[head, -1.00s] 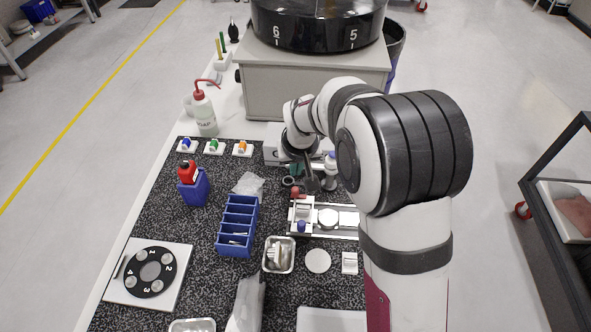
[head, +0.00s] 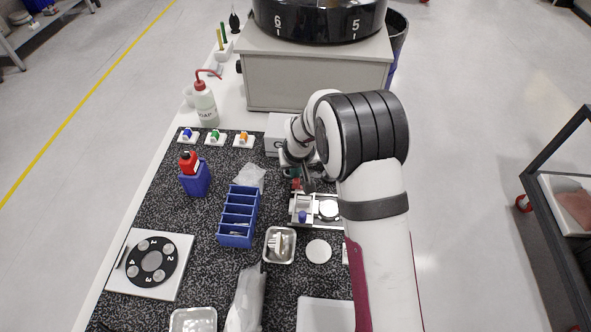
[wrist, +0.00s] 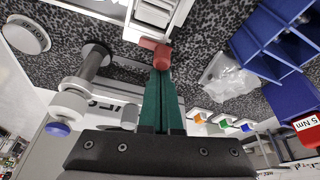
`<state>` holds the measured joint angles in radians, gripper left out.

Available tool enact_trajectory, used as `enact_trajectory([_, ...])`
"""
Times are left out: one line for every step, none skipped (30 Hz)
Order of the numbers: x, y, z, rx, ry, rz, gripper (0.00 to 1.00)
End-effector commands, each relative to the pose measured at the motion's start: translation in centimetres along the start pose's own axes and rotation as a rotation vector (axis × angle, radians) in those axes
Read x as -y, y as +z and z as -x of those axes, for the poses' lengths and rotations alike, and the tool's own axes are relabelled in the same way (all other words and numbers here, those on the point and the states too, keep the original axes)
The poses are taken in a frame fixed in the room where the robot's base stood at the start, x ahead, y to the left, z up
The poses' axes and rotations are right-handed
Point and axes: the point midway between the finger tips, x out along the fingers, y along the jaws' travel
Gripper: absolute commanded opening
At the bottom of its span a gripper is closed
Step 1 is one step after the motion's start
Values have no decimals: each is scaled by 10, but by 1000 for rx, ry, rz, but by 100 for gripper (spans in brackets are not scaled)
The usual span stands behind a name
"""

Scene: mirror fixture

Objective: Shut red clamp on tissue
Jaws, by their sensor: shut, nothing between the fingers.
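The red clamp (wrist: 161,54) shows in the wrist view just beyond my fingertips, at the near edge of a white fixture (wrist: 153,14). My gripper (wrist: 160,74) has its two green fingers together and empty, with the tips against or just short of the clamp; I cannot tell which. In the head view the clamp (head: 296,184) shows as a small red patch beside my gripper (head: 308,187), at the back left of the fixture (head: 301,203). A round disc (head: 329,209) and a blue knob (head: 302,217) are on the fixture. I cannot make out the tissue.
A metal tray (head: 280,245) and a white disc (head: 319,251) lie in front. A white-and-grey post (wrist: 92,70) stands close beside my gripper.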

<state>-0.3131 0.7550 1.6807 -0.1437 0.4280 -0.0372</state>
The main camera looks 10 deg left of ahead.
Motion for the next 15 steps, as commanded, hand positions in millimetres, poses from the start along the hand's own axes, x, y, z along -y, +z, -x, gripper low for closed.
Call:
enact_trajectory([0, 0, 0, 0, -3, 8, 0])
enact_trajectory([0, 0, 0, 0, -6, 17, 0])
enact_trajectory([0, 1, 0, 0, -9, 26, 0])
enact_trajectory([1, 1, 0, 0, -12, 33, 0])
enact_trajectory([1, 1, 0, 0, -13, 38, 0])
enact_trajectory([1, 1, 0, 0, -15, 43, 0])
enact_trajectory([1, 1, 0, 0, -16, 48, 0])
enact_trajectory([1, 1, 1, 0, -18, 52, 0])
enact_trajectory([1, 1, 1, 0, -20, 56, 0])
enact_trajectory([1, 2, 1, 0, -22, 62, 0])
enact_trajectory([1, 2, 1, 0, -23, 67, 0])
enact_trajectory([2, 2, 1, 0, -25, 73, 0])
enact_trajectory([2, 2, 1, 0, -27, 79, 0])
enact_trajectory([2, 2, 1, 0, -29, 83, 0])
enact_trajectory([2, 2, 1, 0, -32, 91, 0])
